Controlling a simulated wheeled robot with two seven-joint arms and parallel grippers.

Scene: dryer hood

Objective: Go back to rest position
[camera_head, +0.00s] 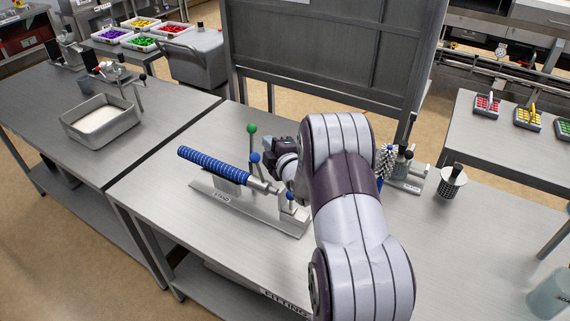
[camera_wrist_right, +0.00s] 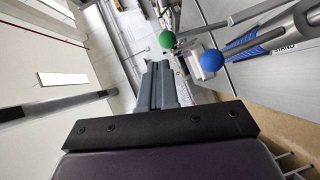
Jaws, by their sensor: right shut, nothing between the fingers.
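My right arm reaches over the steel table from the bottom of the head view. Its gripper (camera_head: 272,157) is beside the metal stand (camera_head: 225,194) with the blue ribbed roller (camera_head: 215,167), close to the green ball knob (camera_head: 252,129) and blue ball knobs. In the right wrist view the grey fingers (camera_wrist_right: 162,84) are together with nothing between them. The green ball (camera_wrist_right: 167,39) and a blue ball (camera_wrist_right: 212,60) show just past and to the right of the fingertips. My left gripper is not in view.
A metal tray (camera_head: 101,124) of white material stands on the left table. Another fixture (camera_head: 404,177) and a perforated metal cup (camera_head: 452,182) stand right of my arm. A grey panel (camera_head: 318,50) rises behind the table. The front left table area is clear.

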